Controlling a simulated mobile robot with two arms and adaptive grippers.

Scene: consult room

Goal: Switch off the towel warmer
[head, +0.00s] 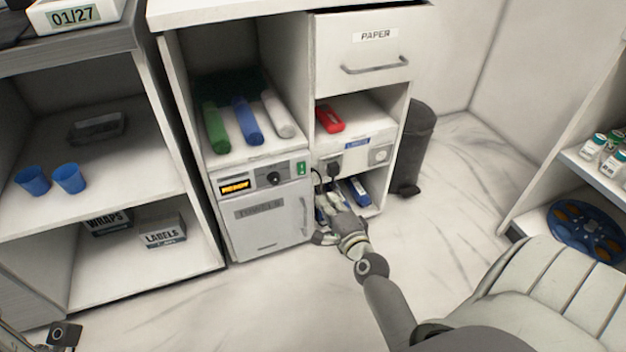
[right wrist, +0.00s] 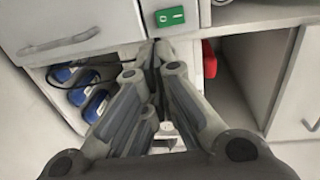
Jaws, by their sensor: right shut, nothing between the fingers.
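The towel warmer (head: 270,215) is a white box in the middle cabinet, with a shut door marked TOWELS. Its display (head: 235,186) glows orange and seems to read READY. A dark knob (head: 274,178) sits beside it. A green rocker switch (head: 301,168) is at the panel's right end; in the right wrist view the switch (right wrist: 169,16) shows 0 and I marks. My right gripper (head: 322,222) is shut and empty, lower and right of the switch; its fingertips (right wrist: 152,48) appear apart from it. Only an unclear part of my left arm or gripper (head: 65,335) shows at lower left.
A black plug (head: 334,168) with a cable sits in the socket panel right of the warmer. Blue-topped items (head: 357,190) lie below, a red item (head: 329,119) above. A dark bin (head: 414,145) stands right of the cabinet. A padded chair (head: 540,295) is at lower right.

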